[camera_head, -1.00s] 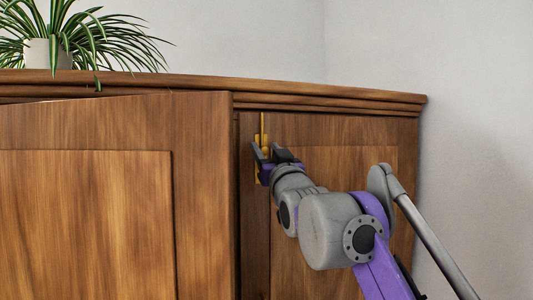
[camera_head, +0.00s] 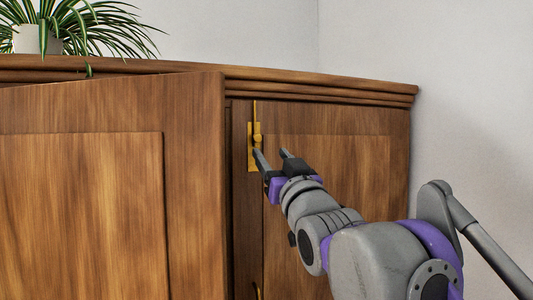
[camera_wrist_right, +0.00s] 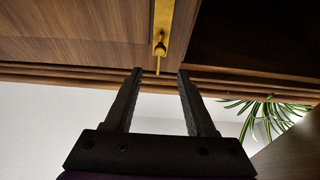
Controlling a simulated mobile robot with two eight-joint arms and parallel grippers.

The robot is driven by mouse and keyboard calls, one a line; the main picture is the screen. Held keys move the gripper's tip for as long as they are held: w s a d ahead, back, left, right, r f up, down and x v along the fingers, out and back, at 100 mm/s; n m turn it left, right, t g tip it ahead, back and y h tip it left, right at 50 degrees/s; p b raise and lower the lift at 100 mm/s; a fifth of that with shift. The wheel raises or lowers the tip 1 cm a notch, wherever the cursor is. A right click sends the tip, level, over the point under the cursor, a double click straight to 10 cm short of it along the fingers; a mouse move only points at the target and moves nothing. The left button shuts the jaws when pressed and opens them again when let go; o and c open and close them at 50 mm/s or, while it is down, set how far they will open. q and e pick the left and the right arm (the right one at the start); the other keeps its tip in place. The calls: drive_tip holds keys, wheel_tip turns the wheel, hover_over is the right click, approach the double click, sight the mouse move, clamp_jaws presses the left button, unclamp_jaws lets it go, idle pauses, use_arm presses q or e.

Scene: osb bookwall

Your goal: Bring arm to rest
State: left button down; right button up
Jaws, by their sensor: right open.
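My right gripper (camera_head: 271,155) is open and empty, just in front of and slightly below the gold bolt latch (camera_head: 252,147) on the right cabinet door (camera_head: 335,180). In the right wrist view, the open fingers (camera_wrist_right: 158,75) frame the end of the gold latch (camera_wrist_right: 160,45), with a gap between fingers and latch. The latch has a small knob and a thin rod reaching up toward the cabinet top. The left cabinet door (camera_head: 80,200) stands ajar, swung outward. My left gripper does not show.
The wooden cabinet top (camera_head: 330,82) carries a potted spider plant (camera_head: 38,40) at the left. A pale wall (camera_head: 470,110) lies behind and to the right. A dark opening (camera_wrist_right: 255,35) shows beside the latch in the right wrist view.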

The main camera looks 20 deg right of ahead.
drive_tip(key=shift+s+f, duration=0.2)
drive_tip(key=shift+s, duration=0.15)
drive_tip(key=s+f+g+h, duration=0.15)
drive_tip(key=f+g, duration=0.35)
drive_tip(key=f, duration=1.2)
drive_tip(key=s+f+g, duration=0.2)
drive_tip(key=f+g, duration=0.2)
drive_tip(key=f, duration=1.4)
drive_tip(key=s+f+g, duration=0.4)
drive_tip(key=s+f, duration=0.5)
drive_tip(key=f, duration=0.5)
drive_tip(key=s+f+g, duration=0.3)
drive_tip(key=s+f, duration=0.7)
drive_tip(key=f, duration=0.5)
drive_tip(key=shift+s+g+y, duration=0.25)
drive_tip(key=shift+g+y, duration=0.1)
drive_tip(key=shift+g, duration=0.05)
drive_tip(key=shift+r, duration=0.1)
